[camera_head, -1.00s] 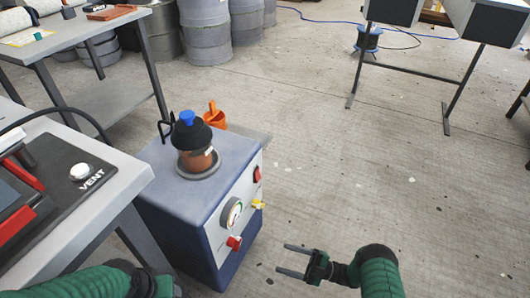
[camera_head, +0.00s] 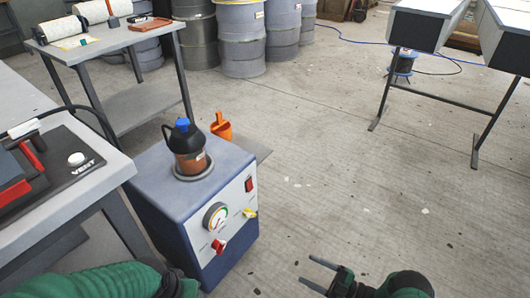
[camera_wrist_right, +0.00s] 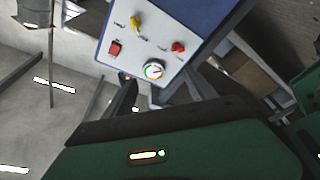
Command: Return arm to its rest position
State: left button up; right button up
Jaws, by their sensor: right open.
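My right gripper (camera_head: 318,275) is at the bottom of the head view, right of the blue pump cabinet and apart from it. Its two fingers are spread with nothing between them. In the right wrist view the cabinet's white front panel (camera_wrist_right: 150,47), with gauge and knobs, lies beyond the dark fingers. My left arm (camera_head: 95,283) in a green sleeve enters at the bottom left; its gripper's fingers do not show.
A grey table with a VENT panel (camera_head: 70,185) stands at the left. Grey drums (camera_head: 240,40) stand at the back.

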jog(key=w+d+r+m+t+h+p, duration=0.1)
jog(key=w+r+m+h+p, duration=0.3)
jog(key=r, duration=0.5)
jog(key=w+d+r+m+t+h+p, duration=0.1)
jog(key=w+d+r+h+p, duration=0.15)
jog(key=w+r+p, duration=0.5)
jog(key=w+d+r+m+t+h+p, duration=0.1)
jog(key=w+r+m+t+h+p, duration=0.25)
jog(key=r, duration=0.55)
notch_tip(320, 180, up, 15)
jog(key=s+d+m+g+h+p, duration=0.25)
jog(key=m+h+p, duration=0.3)
jog(key=p, duration=0.55)
jog(key=s+a+r+m+g+h+p, duration=0.1)
jog(key=s+r+m+g+p, duration=0.1)
jog(key=s+r, duration=0.4)
jog(key=s+a+r+m+g+h+p, duration=0.1)
jog(key=s+r+m+g+p, duration=0.2)
jog(key=s, duration=0.9)
jog(key=s+a+r+m+g+h+p, duration=0.1)
jog(key=s+r+m+g+p, duration=0.2)
jog(key=s+r+p, duration=0.5)
jog(key=shift+s+a+r+g, duration=0.2)
jog(key=shift+s+r+g, duration=0.15)
jog(key=shift+s, duration=0.55)
